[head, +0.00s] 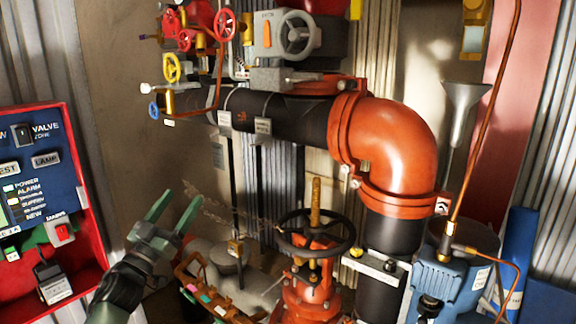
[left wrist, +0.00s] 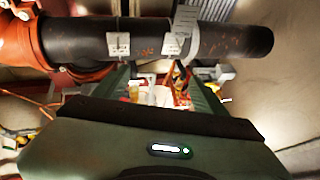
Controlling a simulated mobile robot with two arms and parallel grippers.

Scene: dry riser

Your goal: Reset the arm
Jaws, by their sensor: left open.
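My left gripper (head: 182,201) is green, open and empty, with its two fingers pointing up and apart. It stands in free air at the lower left of the head view, right of the red control box and left of the black handwheel (head: 315,232). My left arm comes in from the bottom left. In the left wrist view the green fingers of my left gripper (left wrist: 160,92) show partly behind the dark gripper body. A black pipe (left wrist: 225,42) crosses beyond them. My right gripper is not in view.
A red box with a blue switch panel (head: 38,165) is close on the left. A large orange elbow pipe (head: 395,140) and a black pipe (head: 290,120) fill the middle. Red valves and gauges (head: 190,28) sit at the top. A blue pump (head: 450,285) stands lower right.

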